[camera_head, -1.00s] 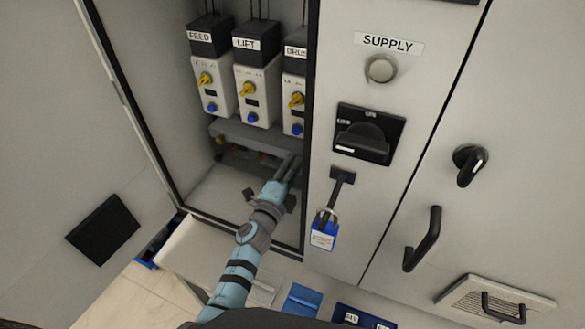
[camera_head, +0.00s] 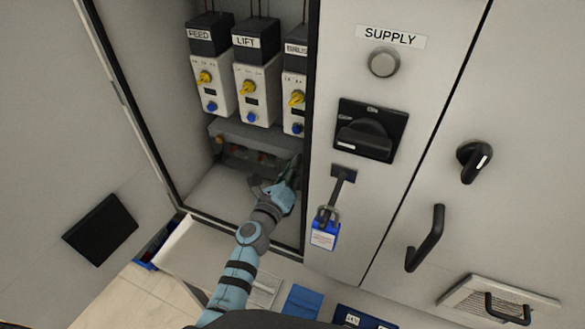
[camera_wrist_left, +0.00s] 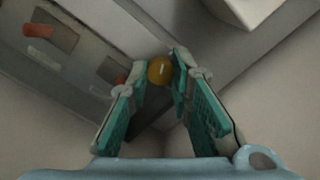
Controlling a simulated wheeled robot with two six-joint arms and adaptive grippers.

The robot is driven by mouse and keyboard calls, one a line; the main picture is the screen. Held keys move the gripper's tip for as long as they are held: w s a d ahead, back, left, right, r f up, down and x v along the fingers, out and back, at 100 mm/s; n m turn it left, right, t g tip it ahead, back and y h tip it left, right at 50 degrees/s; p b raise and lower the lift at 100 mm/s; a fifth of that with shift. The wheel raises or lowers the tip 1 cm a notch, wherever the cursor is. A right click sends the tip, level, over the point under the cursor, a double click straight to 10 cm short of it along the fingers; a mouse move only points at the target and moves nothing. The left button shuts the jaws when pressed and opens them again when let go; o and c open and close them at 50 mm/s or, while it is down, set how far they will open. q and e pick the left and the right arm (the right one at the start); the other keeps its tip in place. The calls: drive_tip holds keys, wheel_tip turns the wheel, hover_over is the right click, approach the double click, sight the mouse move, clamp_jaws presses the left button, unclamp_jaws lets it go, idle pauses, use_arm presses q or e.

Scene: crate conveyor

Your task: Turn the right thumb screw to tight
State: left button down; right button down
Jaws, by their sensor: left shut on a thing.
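The right thumb screw is a round brass-coloured knob (camera_wrist_left: 159,70) with a pale mark line on its face, in the left wrist view. It sits at the right end of a grey rail (camera_wrist_left: 80,65). My left gripper (camera_wrist_left: 161,78) has its teal fingertips closed on either side of the knob. In the head view my left gripper (camera_head: 290,172) reaches into the right end of the open cabinet bay and hides the screw there. The grey rail (camera_head: 235,139) runs under the drive modules. My right gripper is not in view.
Modules labelled FEED (camera_head: 211,80) and LIFT (camera_head: 254,85), and a partly hidden third, stand above the rail. The bay's right edge is close beside my gripper. A black rotary switch (camera_head: 368,130) and blue padlock (camera_head: 325,234) are on the panel to the right.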

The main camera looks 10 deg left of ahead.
use_arm(q)
drive_tip(key=m, duration=0.5)
drive_tip(key=shift+m+b, duration=0.3)
idle(0.4)
drive_tip(key=c, duration=1.4)
unclamp_jaws()
drive_tip(key=shift+c, duration=0.2)
